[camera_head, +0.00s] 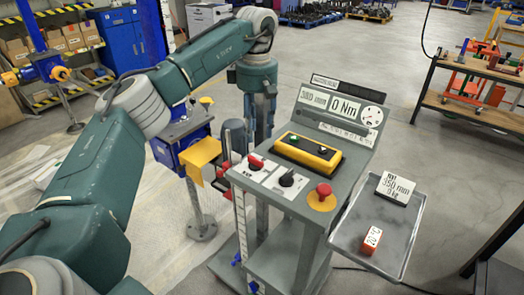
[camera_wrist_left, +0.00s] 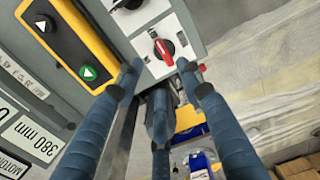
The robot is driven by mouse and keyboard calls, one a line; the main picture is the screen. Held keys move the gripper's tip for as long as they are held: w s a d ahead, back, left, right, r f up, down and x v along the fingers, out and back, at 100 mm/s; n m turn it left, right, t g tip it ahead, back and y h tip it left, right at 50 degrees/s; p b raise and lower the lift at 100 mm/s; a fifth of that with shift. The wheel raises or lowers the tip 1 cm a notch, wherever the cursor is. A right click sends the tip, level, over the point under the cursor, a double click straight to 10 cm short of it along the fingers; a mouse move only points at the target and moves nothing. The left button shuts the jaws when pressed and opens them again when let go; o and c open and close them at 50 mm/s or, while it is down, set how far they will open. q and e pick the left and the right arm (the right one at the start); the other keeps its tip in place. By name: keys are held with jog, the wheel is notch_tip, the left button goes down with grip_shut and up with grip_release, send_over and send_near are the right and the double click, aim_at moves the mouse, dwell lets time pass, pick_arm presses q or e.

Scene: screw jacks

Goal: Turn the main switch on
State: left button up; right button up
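The main switch, a red rotary handle (camera_head: 256,163) on a white square plate, sits at the left front corner of the grey console's sloping top. In the left wrist view the red and black handle (camera_wrist_left: 163,48) lies just beyond the fingertips. My left gripper (camera_head: 250,138) points down beside the switch at the console's back left edge. In the wrist view its three fingers (camera_wrist_left: 158,75) are spread, with nothing between them. Contact with the switch cannot be seen. My right gripper is not in view.
A black selector knob (camera_head: 287,180), a red mushroom button (camera_head: 323,192) and a yellow button box (camera_head: 307,152) share the console. A grey tray (camera_head: 386,232) holds a display block and a red block. A blue machine with a yellow plate (camera_head: 200,153) stands close left.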

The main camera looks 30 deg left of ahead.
pick_arm(q)
jog(key=p, duration=0.1)
send_over(256, 159)
notch_tip(256, 159, down, 5)
jog(key=shift+w+r, duration=0.1)
jog(key=shift+r, duration=0.1)
jog(key=f, duration=0.3)
jog(key=shift+w+p, duration=0.25)
jog(key=shift+p, duration=0.1)
jog(key=shift+f, duration=0.95)
grip_shut()
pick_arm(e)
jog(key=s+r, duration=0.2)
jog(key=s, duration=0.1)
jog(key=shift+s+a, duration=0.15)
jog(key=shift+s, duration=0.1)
